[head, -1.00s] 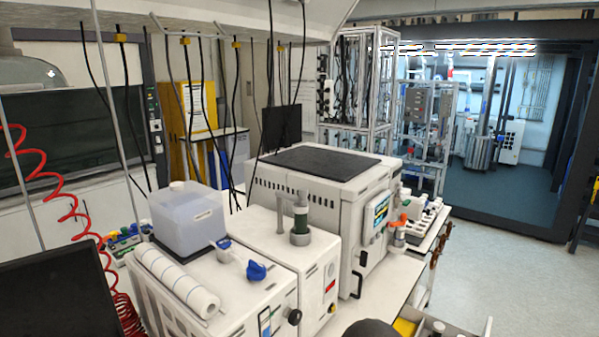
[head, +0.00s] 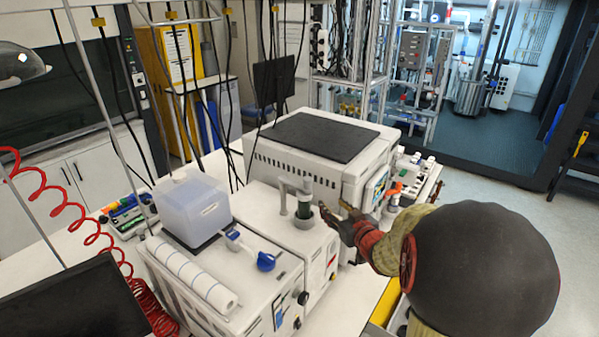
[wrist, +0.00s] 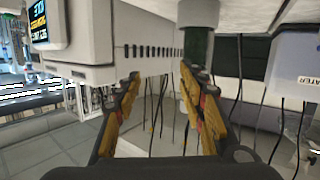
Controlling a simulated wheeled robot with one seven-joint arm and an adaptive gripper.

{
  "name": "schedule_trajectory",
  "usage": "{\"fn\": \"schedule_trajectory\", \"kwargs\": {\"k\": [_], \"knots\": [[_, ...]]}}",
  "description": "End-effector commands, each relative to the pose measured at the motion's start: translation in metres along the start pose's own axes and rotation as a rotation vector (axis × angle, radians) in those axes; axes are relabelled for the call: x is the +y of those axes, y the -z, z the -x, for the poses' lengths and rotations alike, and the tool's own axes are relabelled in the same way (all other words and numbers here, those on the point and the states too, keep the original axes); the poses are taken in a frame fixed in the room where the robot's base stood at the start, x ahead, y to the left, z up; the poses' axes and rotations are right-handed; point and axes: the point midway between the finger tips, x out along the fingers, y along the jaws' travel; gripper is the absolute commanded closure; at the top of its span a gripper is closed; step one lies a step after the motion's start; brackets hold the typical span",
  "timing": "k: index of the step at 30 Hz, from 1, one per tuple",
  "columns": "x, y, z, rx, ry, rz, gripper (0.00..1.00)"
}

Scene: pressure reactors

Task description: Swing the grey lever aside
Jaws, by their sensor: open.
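The grey lever (head: 283,197) is a bent grey bar on top of a white instrument, beside a dark green cylinder (head: 304,206) with a grey collar. My gripper (head: 338,212) is to the right of the cylinder in the head view, with its fingers pointing toward it. The wrist view appears upside down. In it my gripper (wrist: 160,76) is open with nothing between its yellow and black fingers. The green cylinder (wrist: 200,52) shows there close to the right finger. I cannot tell whether that finger touches the cylinder or the lever.
A larger white instrument with a black top (head: 315,137) stands just behind my gripper. Cables hang behind. The floor at the right is clear.

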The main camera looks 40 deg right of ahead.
Motion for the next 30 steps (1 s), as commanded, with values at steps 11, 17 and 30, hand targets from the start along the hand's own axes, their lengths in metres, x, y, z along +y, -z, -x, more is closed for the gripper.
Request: {"fn": "schedule_trajectory", "kwargs": {"k": [11, 17, 30], "knots": [[-0.038, 0.068, 0.003, 0.234, 0.154, -0.058, 0.60], [-0.042, 0.074, -0.024, 0.232, 0.153, -0.060, 0.60], [-0.047, 0.085, -0.066, 0.232, 0.149, -0.059, 0.60]]}}
